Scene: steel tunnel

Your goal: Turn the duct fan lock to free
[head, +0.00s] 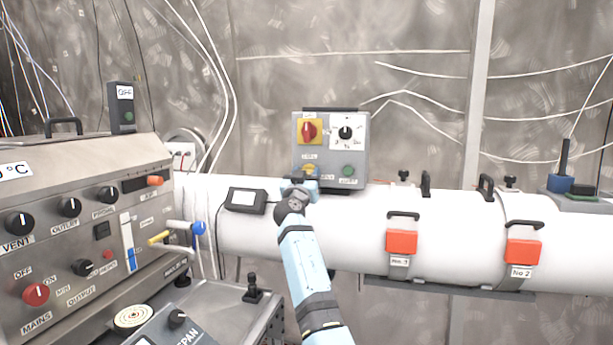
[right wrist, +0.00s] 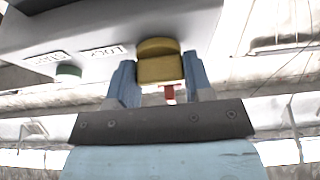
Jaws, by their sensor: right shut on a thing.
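The grey control box (head: 357,133) stands on the white duct and carries a red knob on a yellow plate (head: 310,130), a black dial (head: 345,133) and a green button (head: 348,170). The labels there are upside down, and the knob's setting cannot be read. My left gripper is not in view.
A small black-framed display (head: 246,200) sits on the duct (head: 380,215) left of my right arm. Orange-red latches (head: 402,242) line the duct to the right. A steel control panel (head: 75,235) with knobs and a lever fills the left.

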